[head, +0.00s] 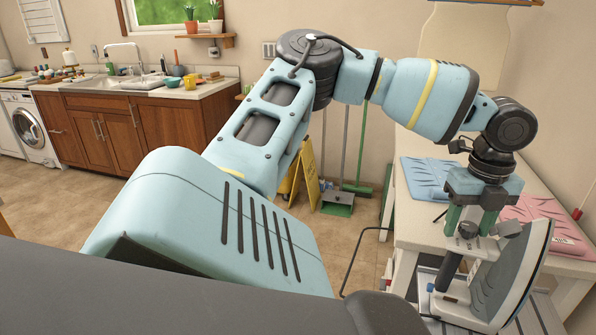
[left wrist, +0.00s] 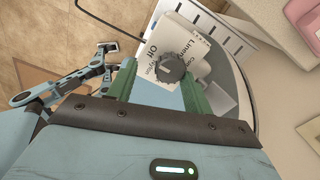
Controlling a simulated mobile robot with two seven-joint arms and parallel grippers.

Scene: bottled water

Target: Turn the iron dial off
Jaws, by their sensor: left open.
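The white and grey iron (head: 518,270) stands tilted up on its end at the right of the head view, its flat soleplate facing right. Its grey round dial (left wrist: 174,74) shows in the left wrist view, with printed labels such as "Off" and "Linen" around it. My left gripper (head: 472,222) points down over the iron. Its green fingers are open, and in the left wrist view the gripper (left wrist: 158,78) has the dial between them. I cannot tell whether a finger touches it. A pale blue jointed arm of mine (left wrist: 70,82) shows at the left there; its jaw state is unclear.
The iron is at a white table (head: 415,225) with a folded blue cloth (head: 432,178) and a red-pink cloth (head: 548,222). A yellow floor sign (head: 308,180) and a green dustpan (head: 338,203) stand against the wall behind. Open tiled floor lies to the left.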

